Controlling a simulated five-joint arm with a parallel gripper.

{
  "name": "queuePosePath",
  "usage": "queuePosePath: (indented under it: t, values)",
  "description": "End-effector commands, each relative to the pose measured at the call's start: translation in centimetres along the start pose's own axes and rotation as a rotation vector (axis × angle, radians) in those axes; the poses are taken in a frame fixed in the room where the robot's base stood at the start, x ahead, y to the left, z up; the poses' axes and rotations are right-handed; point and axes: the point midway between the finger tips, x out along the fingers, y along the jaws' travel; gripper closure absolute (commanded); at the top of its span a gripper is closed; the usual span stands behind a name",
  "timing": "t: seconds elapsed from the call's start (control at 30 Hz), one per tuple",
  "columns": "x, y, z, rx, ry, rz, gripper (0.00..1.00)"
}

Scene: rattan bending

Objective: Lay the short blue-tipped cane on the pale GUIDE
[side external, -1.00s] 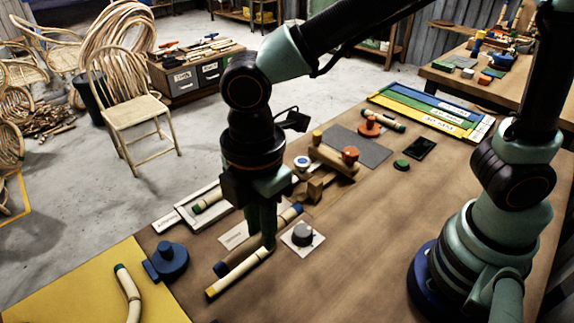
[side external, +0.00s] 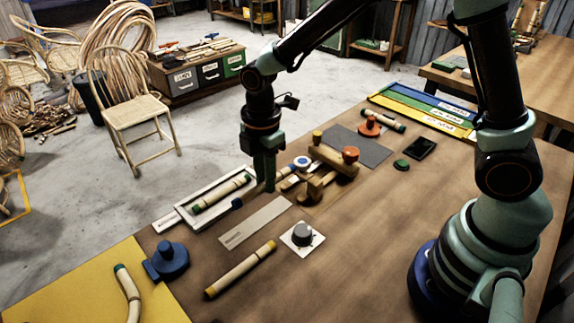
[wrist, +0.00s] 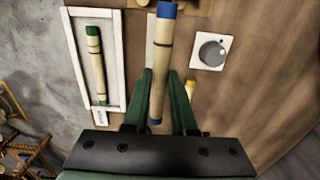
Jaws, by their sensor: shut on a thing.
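The short blue-tipped cane (wrist: 162,65) is pale with blue ends and a dark band near its middle. My gripper (wrist: 162,78) is shut on it, with a green finger on either side. In the side view my gripper (side external: 265,188) holds it above the bench and hides its middle; one dark blue end shows at the left. The pale guide (side external: 258,221) is a flat strip with small print, lying bare in front of my gripper. In the wrist view the guide (wrist: 151,40) shows partly behind the cane. The cane is apart from the guide in the side view.
A white tray (side external: 187,212) with a green-tipped cane (side external: 220,194) lies to the left. A yellow-tipped cane (side external: 240,270) and a grey knob on a white plate (side external: 302,236) lie in front. A wooden jig (side external: 333,160) stands right. The bench's right front is clear.

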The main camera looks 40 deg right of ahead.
Motion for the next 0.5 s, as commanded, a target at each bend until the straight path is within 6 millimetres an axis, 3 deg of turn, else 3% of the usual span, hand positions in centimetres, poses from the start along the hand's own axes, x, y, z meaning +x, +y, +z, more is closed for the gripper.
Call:
queuePosePath:
  t: [0.2, 0.5]
  values:
    - [1.0, 0.6, 1.2, 0.003, 0.0, 0.0, 1.0]
    - [3.2, 0.6, 1.2, 0.002, -0.001, -0.002, 1.0]
